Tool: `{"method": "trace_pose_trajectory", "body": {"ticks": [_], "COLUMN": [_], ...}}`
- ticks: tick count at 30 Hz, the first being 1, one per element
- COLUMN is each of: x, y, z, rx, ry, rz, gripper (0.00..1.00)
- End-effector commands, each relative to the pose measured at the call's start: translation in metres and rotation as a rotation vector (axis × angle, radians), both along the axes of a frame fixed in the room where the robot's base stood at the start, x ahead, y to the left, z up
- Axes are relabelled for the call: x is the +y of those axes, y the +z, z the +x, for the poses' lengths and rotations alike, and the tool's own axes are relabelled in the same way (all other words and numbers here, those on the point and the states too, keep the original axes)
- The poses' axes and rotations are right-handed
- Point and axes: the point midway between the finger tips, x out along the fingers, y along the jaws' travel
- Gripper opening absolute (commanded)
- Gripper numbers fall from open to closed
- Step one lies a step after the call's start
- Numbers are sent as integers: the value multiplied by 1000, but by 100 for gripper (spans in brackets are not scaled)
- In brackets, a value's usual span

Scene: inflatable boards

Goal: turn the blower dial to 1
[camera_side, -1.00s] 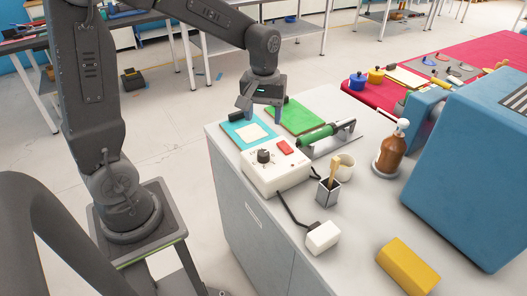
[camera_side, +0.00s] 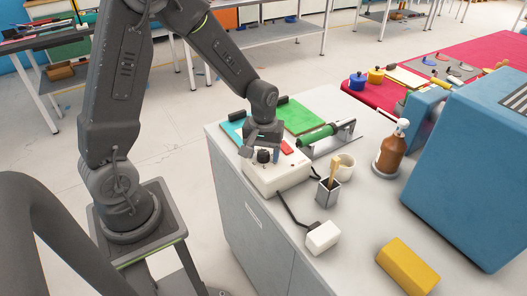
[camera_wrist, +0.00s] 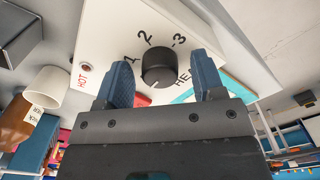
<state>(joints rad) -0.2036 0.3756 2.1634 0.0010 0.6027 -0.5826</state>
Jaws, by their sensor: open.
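The blower is a white box (camera_side: 275,178) on the grey cabinet top, with a round black dial (camera_side: 263,156) on its upper face. My gripper (camera_side: 262,151) is over the box. Its two blue-grey fingers (camera_wrist: 163,64) stand open on either side of the dial, with gaps visible.
A red switch (camera_side: 287,146) is on the box close to my gripper. A white plug block (camera_side: 323,238) lies in front.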

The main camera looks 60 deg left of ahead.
Motion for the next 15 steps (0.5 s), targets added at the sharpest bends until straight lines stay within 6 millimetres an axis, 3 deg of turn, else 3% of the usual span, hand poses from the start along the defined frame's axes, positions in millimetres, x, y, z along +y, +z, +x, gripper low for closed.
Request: {"method": "trace_pose_trajectory", "body": {"ticks": [2,15], "x": [0,0], "y": [0,1], "z": [0,0], "rx": [0,0], "ry": [0,0], "rz": [0,0], "gripper": [62,19]}}
